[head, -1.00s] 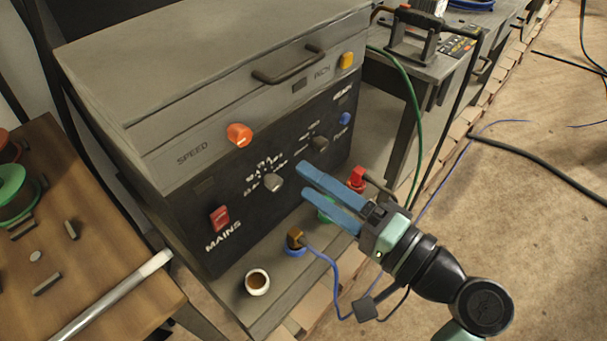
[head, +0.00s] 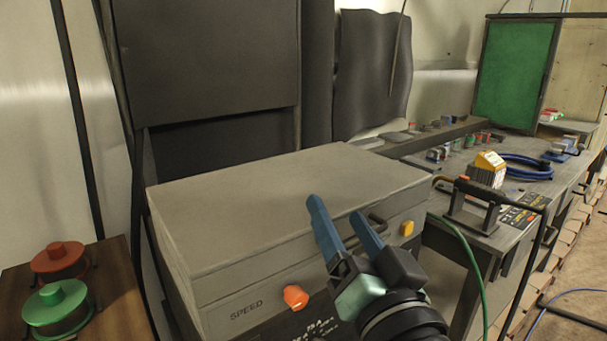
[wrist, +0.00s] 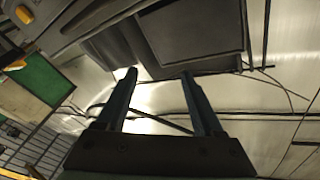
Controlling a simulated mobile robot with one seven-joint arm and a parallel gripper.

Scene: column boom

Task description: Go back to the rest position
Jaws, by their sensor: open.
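My gripper (head: 341,222) is raised in front of the grey control box (head: 270,195) in the head view, its blue fingers pointing up and apart. It is open, with nothing between the fingers. In the wrist view my gripper (wrist: 157,75) also shows two separate fingers with an empty gap. It partly covers the front of the box near the dark handle (head: 377,222). The orange SPEED knob (head: 295,297) and the yellow button (head: 407,228) show on the box front. The lower panel is mostly cut off by the frame.
A wooden table (head: 105,300) with a green spool (head: 57,305) and a red spool (head: 58,260) stands at left. A bench (head: 480,235) with a yellow-topped block (head: 487,168) and blue cable (head: 525,165) is at right. A green cable (head: 478,265) hangs beside the box.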

